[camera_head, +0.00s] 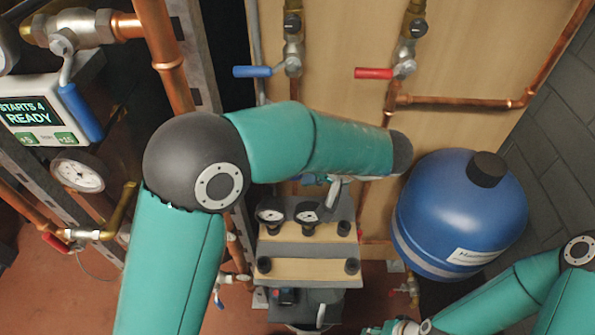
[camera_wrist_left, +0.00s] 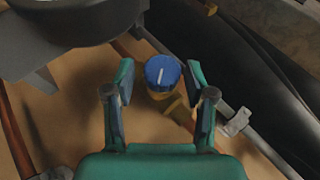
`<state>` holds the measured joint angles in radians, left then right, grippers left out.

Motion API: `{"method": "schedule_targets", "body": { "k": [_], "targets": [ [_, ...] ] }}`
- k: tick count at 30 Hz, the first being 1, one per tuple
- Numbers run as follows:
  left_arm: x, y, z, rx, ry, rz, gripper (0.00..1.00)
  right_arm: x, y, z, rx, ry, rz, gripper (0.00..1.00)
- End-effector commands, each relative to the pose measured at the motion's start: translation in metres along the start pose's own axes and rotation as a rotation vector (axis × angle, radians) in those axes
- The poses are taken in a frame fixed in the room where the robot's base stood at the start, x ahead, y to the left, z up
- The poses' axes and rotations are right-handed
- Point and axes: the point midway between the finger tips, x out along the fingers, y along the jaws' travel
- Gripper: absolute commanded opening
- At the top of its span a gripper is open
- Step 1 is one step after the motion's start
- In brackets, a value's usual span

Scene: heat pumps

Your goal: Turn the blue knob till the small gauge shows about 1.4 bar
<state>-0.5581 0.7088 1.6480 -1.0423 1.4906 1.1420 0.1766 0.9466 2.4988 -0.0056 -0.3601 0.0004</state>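The blue knob (camera_wrist_left: 162,72) has a white line mark pointing roughly up in the left wrist view and sits on a brass fitting. My left gripper (camera_wrist_left: 160,88) is open, one finger on each side of the knob, with a gap showing on both sides. In the head view my left arm hides the knob and most of the gripper. Two small dial gauges (camera_head: 270,212) and (camera_head: 307,212) stand side by side below my left arm; their readings are too small to read. My right gripper (camera_head: 398,327) is cut off at the bottom edge.
A blue tank (camera_head: 460,210) stands at the right. Blue (camera_head: 252,71) and red (camera_head: 374,73) valve levers are on pipes above. A larger gauge (camera_head: 78,173) and a display (camera_head: 32,112) reading "READY" are at the left. Black hoses (camera_wrist_left: 260,70) run right of the knob.

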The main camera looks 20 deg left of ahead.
Motion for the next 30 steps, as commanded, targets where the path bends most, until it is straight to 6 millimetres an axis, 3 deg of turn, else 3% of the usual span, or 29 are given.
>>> {"method": "schedule_targets", "body": {
  "k": [14, 30],
  "targets": [
    [-0.009, 0.0, 0.0, 0.0, 0.001, -0.001, 0.64, -0.001, 0.0, 0.0, 0.0, 0.0, 0.0, 0.4],
    [-0.103, 0.001, 0.0, -0.001, 0.001, -0.001, 0.64, 0.0, 0.0, 0.0, 0.0, 0.0, 0.0, 0.4]
  ]
}}
